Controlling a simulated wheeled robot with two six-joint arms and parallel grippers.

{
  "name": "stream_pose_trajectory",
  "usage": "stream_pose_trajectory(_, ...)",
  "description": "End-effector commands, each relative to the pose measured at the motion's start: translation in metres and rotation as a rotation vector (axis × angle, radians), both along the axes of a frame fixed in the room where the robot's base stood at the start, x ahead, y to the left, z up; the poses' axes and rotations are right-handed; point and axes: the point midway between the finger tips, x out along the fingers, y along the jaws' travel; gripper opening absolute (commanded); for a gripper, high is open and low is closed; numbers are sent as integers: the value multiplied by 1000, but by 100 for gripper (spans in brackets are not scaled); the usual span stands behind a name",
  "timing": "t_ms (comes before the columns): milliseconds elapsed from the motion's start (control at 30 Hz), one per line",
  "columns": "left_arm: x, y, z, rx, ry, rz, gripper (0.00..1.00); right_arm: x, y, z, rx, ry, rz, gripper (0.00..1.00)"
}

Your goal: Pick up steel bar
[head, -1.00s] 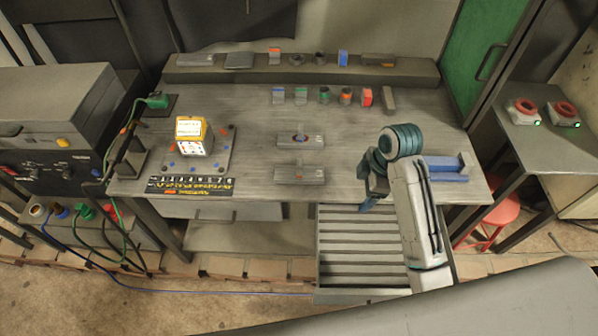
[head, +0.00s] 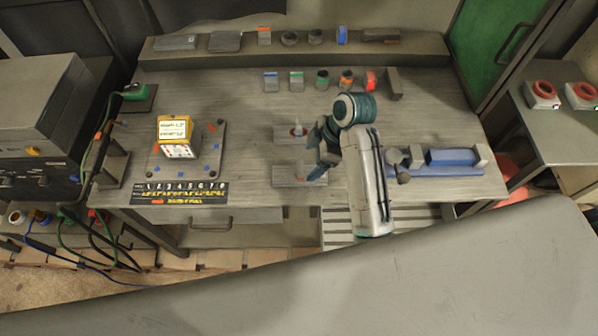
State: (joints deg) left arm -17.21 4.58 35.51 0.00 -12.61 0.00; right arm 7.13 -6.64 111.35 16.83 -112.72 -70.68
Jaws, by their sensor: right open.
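My right gripper (head: 319,152) is open, above the table's front middle. Its arm partly covers two flat grey blocks: a rear one (head: 284,133) with a small upright piece on it, and a front one (head: 290,178). I see nothing held between the fingers. A plain grey bar (head: 394,84) stands at the right end of the back row, well behind and right of the gripper. I cannot tell for sure which grey piece is the steel bar. My left gripper is not in view.
A blue holder (head: 450,158) with grey pieces lies right of my arm. Several small coloured parts line the table's back, and a raised shelf (head: 200,60) carries more. A slatted drawer (head: 336,228) is open at the front.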

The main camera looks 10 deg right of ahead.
Motion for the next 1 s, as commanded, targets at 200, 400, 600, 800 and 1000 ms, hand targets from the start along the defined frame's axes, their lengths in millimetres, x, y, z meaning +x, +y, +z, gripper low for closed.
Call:
stream_pose_trajectory(200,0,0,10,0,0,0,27,1,8,-20,0,3,0,76)
stream_pose_trajectory(400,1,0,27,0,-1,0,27,3,15,-36,-1,6,0,76)
stream_pose_trajectory(600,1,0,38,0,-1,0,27,7,24,-63,-1,3,0,76)
stream_pose_trajectory(800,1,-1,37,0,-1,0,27,7,26,-70,-2,0,0,76)
stream_pose_trajectory(1000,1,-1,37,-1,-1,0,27,7,26,-70,-2,0,0,59)
